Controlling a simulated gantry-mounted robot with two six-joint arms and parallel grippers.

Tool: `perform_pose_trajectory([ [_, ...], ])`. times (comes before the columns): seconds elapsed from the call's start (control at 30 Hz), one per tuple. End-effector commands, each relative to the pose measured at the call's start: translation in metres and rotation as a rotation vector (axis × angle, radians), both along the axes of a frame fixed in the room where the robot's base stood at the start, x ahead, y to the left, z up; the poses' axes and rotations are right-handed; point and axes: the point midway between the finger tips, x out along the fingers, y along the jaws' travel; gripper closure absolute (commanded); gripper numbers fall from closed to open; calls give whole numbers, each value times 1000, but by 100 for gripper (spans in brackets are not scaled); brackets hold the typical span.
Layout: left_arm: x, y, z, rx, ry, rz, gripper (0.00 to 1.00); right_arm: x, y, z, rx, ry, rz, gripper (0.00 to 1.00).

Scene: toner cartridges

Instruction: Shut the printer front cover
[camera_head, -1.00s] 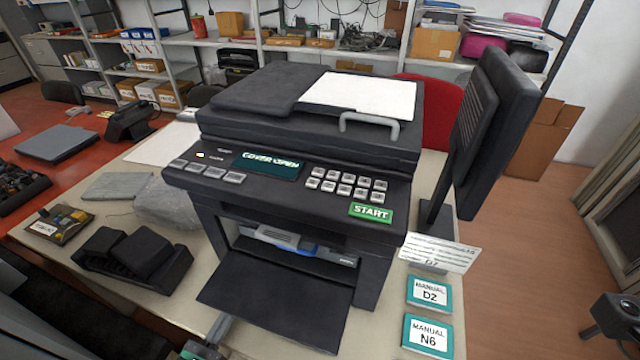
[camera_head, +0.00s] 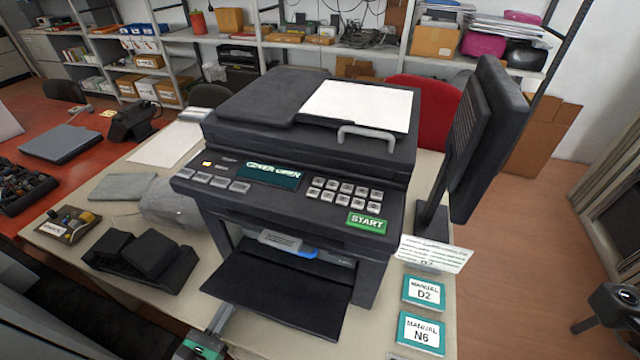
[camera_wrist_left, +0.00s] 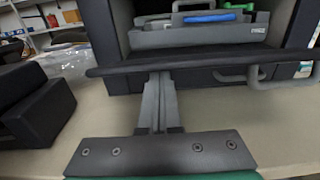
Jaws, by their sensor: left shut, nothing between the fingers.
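The black printer stands on the table, and its display reads COVER OPEN. Its front cover (camera_head: 275,297) hangs open as a flat black flap sticking out toward me. In the left wrist view the cover's edge (camera_wrist_left: 215,62) crosses the picture, with a grey handle (camera_wrist_left: 268,80) below it. My left gripper (camera_head: 218,318) is shut and empty at the cover's front left corner. In the wrist view its fingers (camera_wrist_left: 158,82) reach up to the cover's underside; I cannot tell whether they touch. A grey cartridge with a blue part (camera_head: 290,243) shows inside the opening. My right gripper is not in view.
A black cradle-like block (camera_head: 140,262) lies left of the printer, near a clear bag (camera_head: 172,207). Manuals D2 (camera_head: 424,292) and N6 (camera_head: 421,333) lie to the right, below a black upright panel (camera_head: 485,140). Bare table shows in front of the cradle-like block.

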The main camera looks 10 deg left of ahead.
Motion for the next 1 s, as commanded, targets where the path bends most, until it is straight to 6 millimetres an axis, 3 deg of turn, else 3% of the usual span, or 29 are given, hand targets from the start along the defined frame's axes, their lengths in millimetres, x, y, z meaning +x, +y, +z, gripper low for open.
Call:
perform_pose_trajectory([
  [0.1,1,0,10,0,-1,0,100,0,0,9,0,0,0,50],
  [0.47,2,0,10,0,-1,0,100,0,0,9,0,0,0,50],
  [1.0,14,-2,35,0,-1,0,100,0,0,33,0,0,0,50],
])
